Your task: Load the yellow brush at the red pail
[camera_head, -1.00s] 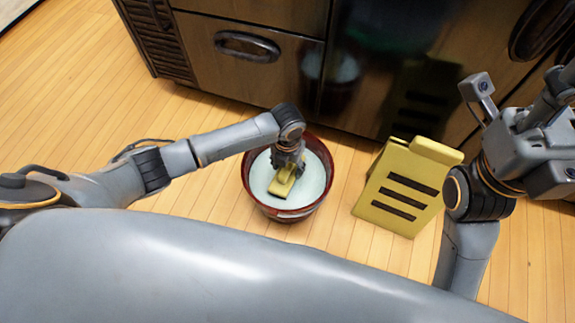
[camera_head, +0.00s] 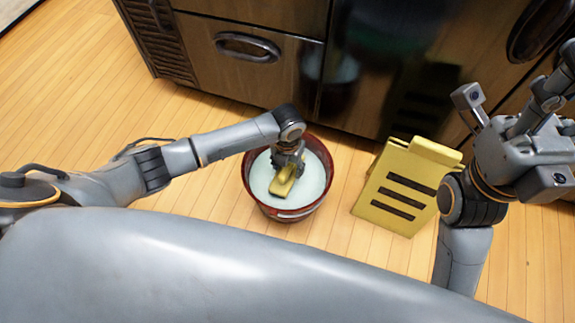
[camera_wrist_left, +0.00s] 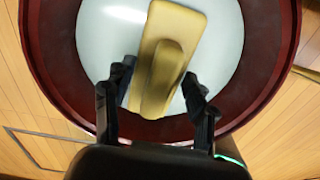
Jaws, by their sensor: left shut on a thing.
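The yellow brush (camera_head: 284,181) is in my left gripper (camera_head: 288,158), which is shut on it and points down into the red pail (camera_head: 248,187). In the left wrist view the brush (camera_wrist_left: 168,60) lies between the two dark fingers of the left gripper (camera_wrist_left: 158,100), over the pale contents of the pail (camera_wrist_left: 50,70). The brush is inside the pail's rim outline. I cannot tell how deep its underside reaches. My right gripper (camera_head: 515,95) is raised at the right edge, its fingers apart and empty.
A yellow folding floor sign (camera_head: 402,185) with dark slots stands right of the pail. Dark wooden cabinets with drawers (camera_head: 250,75) run behind both. The wooden floor (camera_head: 90,100) is clear to the left of the pail.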

